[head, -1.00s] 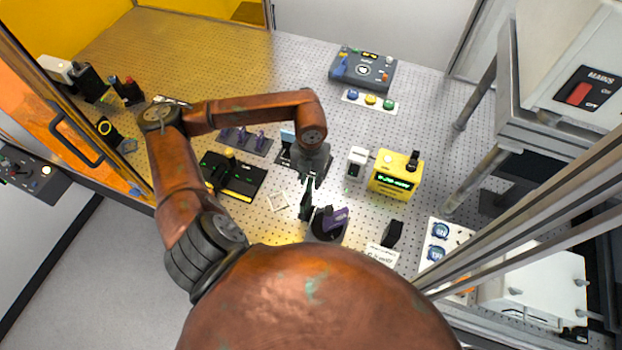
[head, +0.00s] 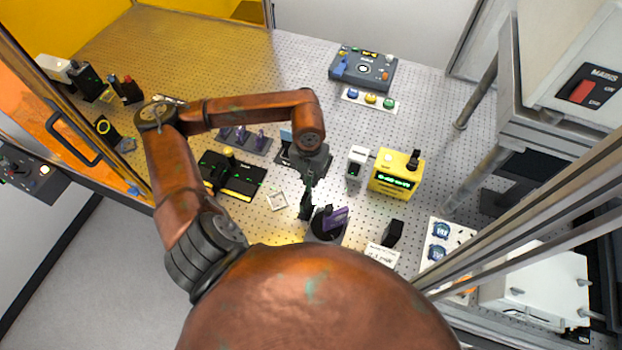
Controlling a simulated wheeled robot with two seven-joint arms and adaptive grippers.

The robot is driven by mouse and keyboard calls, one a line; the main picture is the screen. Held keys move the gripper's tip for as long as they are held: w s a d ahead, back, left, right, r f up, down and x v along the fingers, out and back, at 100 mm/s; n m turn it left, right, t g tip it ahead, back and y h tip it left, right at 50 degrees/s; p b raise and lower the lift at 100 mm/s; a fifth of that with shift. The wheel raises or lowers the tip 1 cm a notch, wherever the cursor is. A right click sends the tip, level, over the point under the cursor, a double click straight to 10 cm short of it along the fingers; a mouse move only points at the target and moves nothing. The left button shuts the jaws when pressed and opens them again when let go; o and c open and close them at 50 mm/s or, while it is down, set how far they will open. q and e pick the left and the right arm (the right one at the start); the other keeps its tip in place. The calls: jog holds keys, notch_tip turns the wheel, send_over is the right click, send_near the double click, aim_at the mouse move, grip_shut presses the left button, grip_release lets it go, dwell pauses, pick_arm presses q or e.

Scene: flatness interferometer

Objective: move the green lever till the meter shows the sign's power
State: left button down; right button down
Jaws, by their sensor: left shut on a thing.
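My left gripper (head: 308,190) reaches down from the arm's wrist to the middle of the perforated bench. Its fingers are shut on a thin dark green piece, which looks like the green lever; the fingers hide most of it. Just in front stands a round dark mount with a purple part (head: 336,217). The yellow meter (head: 396,172), with a lit green display, stands to the right of the gripper; its digits are too small to read surely. A white sign (head: 381,258) with dark writing lies at the front right, too small to read. My right gripper is not in view.
A white device (head: 356,163) stands between gripper and meter. A black and yellow unit (head: 232,175) and purple levers (head: 242,139) are left. A black block (head: 393,232) is by the sign. A grey control box (head: 362,68) is at the back. Metal posts bound the right side.

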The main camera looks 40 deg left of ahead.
aim_at(308, 187)
pick_arm(q)
jog(key=shift+s+f+b, duration=0.1)
jog(key=shift+b, duration=0.2)
jog(key=shift+s+r+t, duration=0.15)
jog(key=shift+r+t, duration=0.05)
jog(key=shift+t, duration=0.2)
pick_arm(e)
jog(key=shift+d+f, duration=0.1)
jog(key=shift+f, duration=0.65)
pick_arm(q)
jog(key=c, duration=2)
grip_release()
jog(key=shift+o, duration=0.2)
notch_tip(308, 187, up, 12)
jog(key=s, duration=0.1)
jog(key=shift+d, duration=0.25)
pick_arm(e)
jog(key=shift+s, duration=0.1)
